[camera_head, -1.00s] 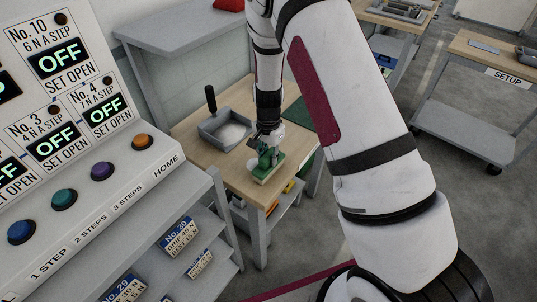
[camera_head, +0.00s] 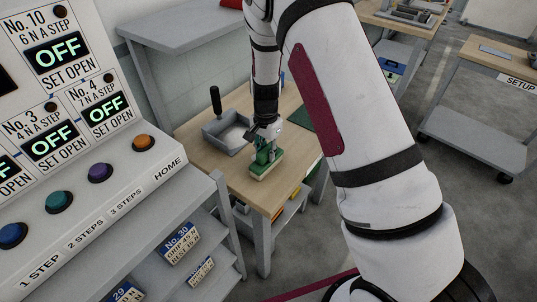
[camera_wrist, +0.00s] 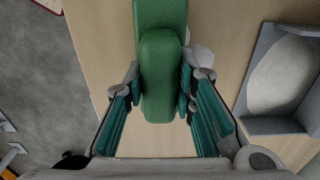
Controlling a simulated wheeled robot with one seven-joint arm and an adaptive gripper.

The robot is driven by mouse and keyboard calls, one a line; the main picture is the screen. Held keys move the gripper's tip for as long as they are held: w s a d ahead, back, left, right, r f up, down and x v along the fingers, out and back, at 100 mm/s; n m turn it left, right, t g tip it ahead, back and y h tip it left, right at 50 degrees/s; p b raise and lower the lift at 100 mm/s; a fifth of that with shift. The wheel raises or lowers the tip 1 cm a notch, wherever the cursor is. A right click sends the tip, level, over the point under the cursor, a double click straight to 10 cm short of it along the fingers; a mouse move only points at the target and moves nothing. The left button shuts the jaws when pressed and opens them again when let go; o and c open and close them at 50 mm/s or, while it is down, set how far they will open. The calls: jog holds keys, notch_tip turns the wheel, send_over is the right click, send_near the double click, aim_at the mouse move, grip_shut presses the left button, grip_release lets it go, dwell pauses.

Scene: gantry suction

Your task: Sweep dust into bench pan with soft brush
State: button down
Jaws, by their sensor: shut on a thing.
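My gripper (camera_wrist: 160,100) is shut on the green handle of the soft brush (camera_wrist: 162,70). In the head view, the green brush (camera_head: 265,162) is upright with its pale bristle edge down at the bench top, near the front edge; I cannot tell whether the bristles touch. The grey bench pan (camera_head: 210,134) with a dark upright handle sits behind and left of the brush. It shows at the right in the wrist view (camera_wrist: 245,95), with a whitish patch of dust (camera_wrist: 285,75) inside. A small pale patch lies beside the brush, partly hidden by it.
The wooden bench (camera_head: 225,172) has bare top around the brush. A control panel (camera_head: 110,165) with coloured buttons stands close at left. A dark green mat (camera_head: 301,118) lies on the bench behind my arm. A cart marked SETUP (camera_head: 480,100) stands at right.

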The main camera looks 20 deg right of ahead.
jog(key=shift+w+a+r+b, duration=0.15)
jog(key=shift+w+b, duration=0.1)
jog(key=shift+w, duration=0.25)
jog(key=shift+w+a+f+b, duration=0.1)
jog(key=shift+w+a+b, duration=0.15)
jog(key=shift+w, duration=0.2)
jog(key=shift+w+a+r+b, duration=0.1)
jog(key=shift+w+b, duration=0.2)
jog(key=shift+w, duration=0.2)
jog(key=shift+w+a+f+b, duration=0.15)
jog(key=shift+w+a+b, duration=0.1)
jog(key=shift+w+b, duration=0.35)
jog(key=shift+w+a+f+b, duration=0.1)
jog(key=shift+w+a+b, duration=0.1)
jog(key=shift+w+b, duration=0.4)
jog(key=shift+w+a+r+b, duration=0.15)
jog(key=shift+w+b, duration=0.1)
jog(key=shift+w, duration=0.3)
jog(key=shift+w+a+f+b, duration=0.1)
jog(key=shift+w+a+b, duration=0.1)
jog(key=shift+w, duration=0.3)
jog(key=shift+w+a+f+b, duration=0.1)
jog(key=shift+w+a+b, duration=0.1)
jog(key=shift+w+b, duration=0.4)
jog(key=shift+w+a+f+b, duration=0.1)
jog(key=shift+w+a+b, duration=0.05)
jog(key=shift+w+b, duration=0.4)
jog(key=shift+r, duration=0.1)
